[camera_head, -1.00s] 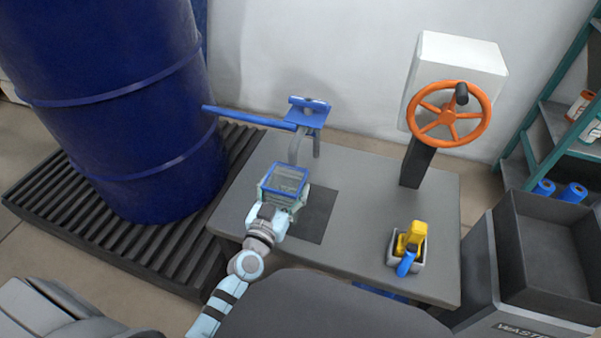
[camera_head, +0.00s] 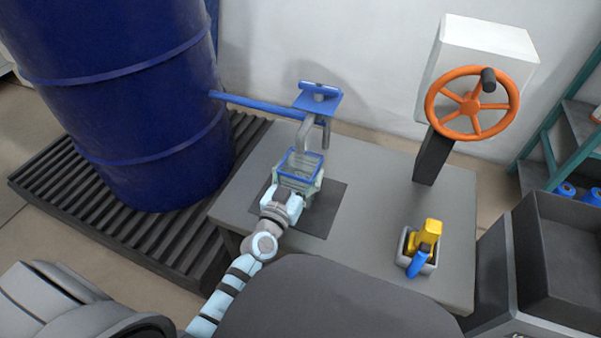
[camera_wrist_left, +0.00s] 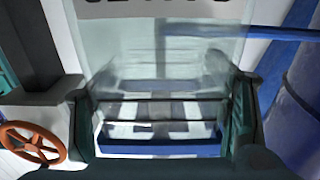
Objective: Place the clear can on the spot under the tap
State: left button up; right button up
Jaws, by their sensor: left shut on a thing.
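The clear can (camera_head: 299,165) has see-through walls and a blue rim. It is upright over the dark square spot (camera_head: 327,214) on the grey table, just below and in front of the tap (camera_head: 313,137). My left gripper (camera_head: 297,186) is shut on the can from the front. In the left wrist view the clear can (camera_wrist_left: 160,85) fills the space between the fingers, with its blue rim at the bottom. I cannot tell whether its base touches the spot. My right gripper is not in view.
A blue pipe (camera_head: 260,105) runs from the big blue barrel (camera_head: 125,100) to the tap. An orange handwheel (camera_head: 472,103) stands at the table's back right. A small grey box with a yellow and blue tool (camera_head: 424,245) sits at the right. A dark bin (camera_head: 555,255) is beyond.

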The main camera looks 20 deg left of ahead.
aim_at(293, 185)
pick_arm(q)
jog(key=shift+f, duration=0.2)
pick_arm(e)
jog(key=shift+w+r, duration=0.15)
pick_arm(q)
jog(key=o, duration=1.2)
jog(key=shift+o, duration=0.2)
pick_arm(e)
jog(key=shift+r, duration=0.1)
pick_arm(q)
jog(key=shift+r, duration=0.1)
jog(key=shift+r, duration=0.2)
jog(key=s, duration=0.6)
jog(key=shift+f, duration=0.2)
jog(key=s+b, duration=0.1)
jog(key=s, duration=0.4)
jog(key=shift+s, duration=0.2)
jog(key=shift+s+r, duration=0.15)
jog(key=shift+s, duration=0.2)
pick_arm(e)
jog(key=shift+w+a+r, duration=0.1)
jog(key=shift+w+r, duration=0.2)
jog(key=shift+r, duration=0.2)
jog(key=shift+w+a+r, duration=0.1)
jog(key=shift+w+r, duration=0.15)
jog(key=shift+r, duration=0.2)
